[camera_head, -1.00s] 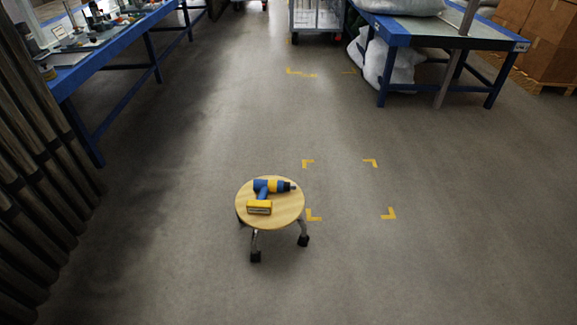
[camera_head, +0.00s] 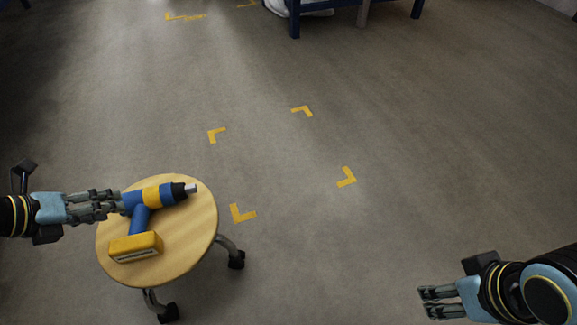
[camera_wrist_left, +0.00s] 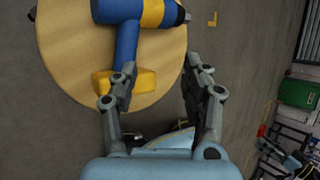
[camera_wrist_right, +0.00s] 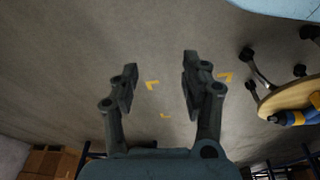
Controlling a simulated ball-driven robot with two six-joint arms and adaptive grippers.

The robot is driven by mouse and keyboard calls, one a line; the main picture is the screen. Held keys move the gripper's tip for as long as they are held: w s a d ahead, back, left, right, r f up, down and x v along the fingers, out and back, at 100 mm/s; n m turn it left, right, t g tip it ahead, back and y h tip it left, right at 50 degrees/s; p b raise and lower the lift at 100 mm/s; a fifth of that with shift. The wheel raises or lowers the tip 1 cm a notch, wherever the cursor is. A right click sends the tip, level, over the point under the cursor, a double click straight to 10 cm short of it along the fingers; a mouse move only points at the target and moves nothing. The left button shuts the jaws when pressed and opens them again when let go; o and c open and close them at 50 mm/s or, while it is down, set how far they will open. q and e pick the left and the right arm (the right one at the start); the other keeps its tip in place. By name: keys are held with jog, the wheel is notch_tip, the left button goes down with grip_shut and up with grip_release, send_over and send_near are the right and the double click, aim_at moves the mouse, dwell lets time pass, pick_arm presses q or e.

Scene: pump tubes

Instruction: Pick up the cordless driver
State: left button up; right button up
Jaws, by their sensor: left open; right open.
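The blue and yellow cordless driver (camera_head: 139,219) lies on its side on the round wooden stool (camera_head: 195,240), its dark chuck pointing right and its yellow battery toward the front. It also shows in the left wrist view (camera_wrist_left: 127,42) and partly in the right wrist view (camera_wrist_right: 291,118). My left gripper (camera_head: 118,202) is open, its fingertips overlapping the driver's rear end in the head view. In the left wrist view one finger overlaps the battery's edge, and the handle is not between the fingers. My right gripper (camera_head: 420,301) is open and empty, well right of the stool.
The stool stands on dark casters (camera_head: 168,312). Yellow corner marks (camera_head: 243,213) lie on the floor right of it. A blue table leg (camera_head: 294,22) stands at the back. The floor between the stool and my right gripper is clear.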

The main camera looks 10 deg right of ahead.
aim_at(134, 218)
pick_arm(q)
jog(key=f+b, duration=0.1)
jog(key=f, duration=0.1)
jog(key=w+f+m+y+b, duration=0.1)
jog(key=f+b, duration=0.1)
jog(key=a+f+m+g+b, duration=0.1)
jog(key=f, duration=0.1)
jog(key=shift+w+a+f+y, duration=0.1)
jog(key=shift+w+f+y, duration=0.25)
jog(key=shift+y, duration=0.05)
jog(key=shift+w+f+b, duration=0.15)
jog(key=shift+f+b, duration=0.15)
jog(key=shift+b, duration=0.1)
jog(key=b+x, duration=0.2)
jog(key=x, duration=0.1)
jog(key=shift+d+f, duration=0.15)
jog(key=shift+d, duration=0.05)
jog(key=shift+b+x, duration=0.8)
jog(key=shift+x, duration=0.05)
jog(key=shift+d, duration=0.1)
pick_arm(e)
jog(key=w+f+t, duration=0.1)
jog(key=t, duration=0.1)
jog(key=w+a+f+t, duration=0.1)
jog(key=t, duration=0.1)
jog(key=w+f+t, duration=0.1)
jog(key=t, duration=0.1)
jog(key=shift+w+a+f+t+y, duration=0.3)
jog(key=shift+w+a, duration=0.05)
